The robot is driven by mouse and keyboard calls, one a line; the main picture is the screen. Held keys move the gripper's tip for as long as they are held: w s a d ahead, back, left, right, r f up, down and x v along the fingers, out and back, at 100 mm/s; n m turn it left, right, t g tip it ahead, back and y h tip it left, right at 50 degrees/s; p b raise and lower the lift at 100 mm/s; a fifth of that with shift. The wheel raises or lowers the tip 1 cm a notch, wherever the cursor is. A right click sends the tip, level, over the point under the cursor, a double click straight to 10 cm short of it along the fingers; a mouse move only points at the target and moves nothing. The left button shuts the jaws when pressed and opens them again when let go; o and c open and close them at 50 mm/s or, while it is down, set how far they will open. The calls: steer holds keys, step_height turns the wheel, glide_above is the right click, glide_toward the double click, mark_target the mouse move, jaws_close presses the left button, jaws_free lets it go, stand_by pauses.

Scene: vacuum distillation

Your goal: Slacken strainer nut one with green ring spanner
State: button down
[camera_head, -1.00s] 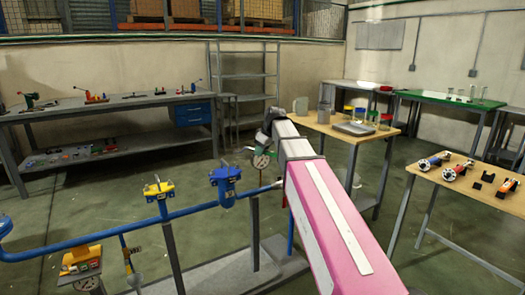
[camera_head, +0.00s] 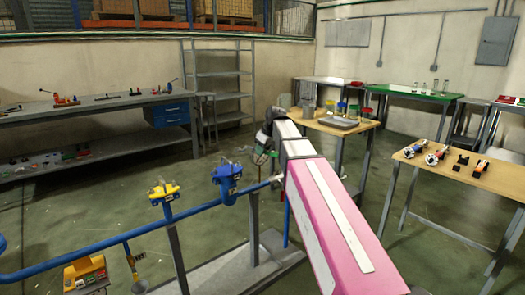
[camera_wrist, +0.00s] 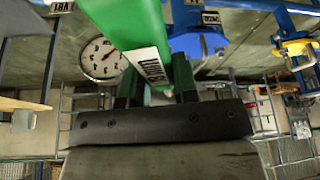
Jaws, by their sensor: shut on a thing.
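My gripper (camera_wrist: 158,88) is shut on the green ring spanner (camera_wrist: 140,35), which carries a white label and runs out of the top of the wrist view. The spanner's ring end is out of that view. In the head view my pink and white arm hides most of the gripper. A blue strainer-like body (camera_head: 227,178) sits on the blue pipe, left of my gripper; a blue labelled body (camera_wrist: 198,40) shows just beyond the spanner in the wrist view. I cannot make out strainer nut one or whether the spanner touches it.
A yellow fitting (camera_head: 163,191) stands on the blue pipe (camera_head: 110,243) further left. A round gauge (camera_wrist: 103,58) is close to the spanner. A wooden table (camera_head: 470,172) with tools stands right. A grey workbench (camera_head: 100,106) stands back left.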

steer(key=shift+f, duration=3.65)
steer(key=shift+w+d+n+g, duration=0.3)
steer(key=shift+w+d+n, duration=0.45)
steer(key=shift+w+n, duration=0.35)
